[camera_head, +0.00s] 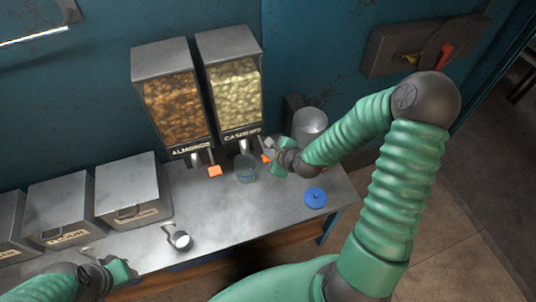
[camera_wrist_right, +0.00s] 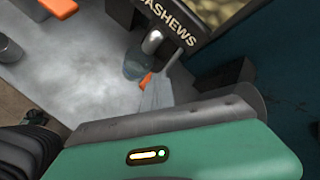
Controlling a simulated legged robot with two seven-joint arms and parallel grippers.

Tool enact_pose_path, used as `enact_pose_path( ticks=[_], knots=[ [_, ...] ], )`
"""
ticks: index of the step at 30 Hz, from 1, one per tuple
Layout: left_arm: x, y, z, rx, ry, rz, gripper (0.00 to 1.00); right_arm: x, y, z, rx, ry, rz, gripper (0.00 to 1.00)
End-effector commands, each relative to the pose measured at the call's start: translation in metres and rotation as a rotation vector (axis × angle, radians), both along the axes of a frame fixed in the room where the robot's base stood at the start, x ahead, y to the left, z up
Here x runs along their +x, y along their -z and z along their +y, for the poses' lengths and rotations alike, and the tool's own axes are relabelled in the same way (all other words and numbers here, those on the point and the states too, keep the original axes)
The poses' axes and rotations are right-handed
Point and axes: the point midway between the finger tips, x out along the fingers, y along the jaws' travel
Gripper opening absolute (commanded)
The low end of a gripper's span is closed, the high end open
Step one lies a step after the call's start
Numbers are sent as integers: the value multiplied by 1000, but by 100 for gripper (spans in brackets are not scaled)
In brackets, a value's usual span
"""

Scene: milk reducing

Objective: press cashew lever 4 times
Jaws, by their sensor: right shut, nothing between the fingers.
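The cashew dispenser (camera_head: 235,88) is a clear-fronted bin of pale nuts on the back wall, marked CASHEWS. Its orange lever (camera_head: 267,157) sticks out at its lower right and also shows in the right wrist view (camera_wrist_right: 147,82). A clear container (camera_head: 246,169) stands on the counter under its spout. My right gripper (camera_head: 272,160) is shut and empty, right beside the cashew lever; I cannot tell whether it touches it. My left gripper (camera_head: 122,271) is at the lower left, over the front edge of the counter; its fingers are too small to judge.
The almond dispenser (camera_head: 171,100) with its own orange lever (camera_head: 214,171) hangs to the left. A metal pot (camera_head: 309,125), a blue lid (camera_head: 315,197) and a small cup (camera_head: 181,240) are on the counter (camera_head: 222,222). Grey bins (camera_head: 134,187) line the left. The counter's middle front is clear.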

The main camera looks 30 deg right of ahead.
Motion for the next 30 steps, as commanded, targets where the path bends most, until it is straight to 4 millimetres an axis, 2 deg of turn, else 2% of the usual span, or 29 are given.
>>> enact_pose_path(
  ticks=[30],
  knots=[
    [0, 6, 0, 0, 0, 0, 36, -1, 12, 0, 2, 1, 3, 0]
  ],
)
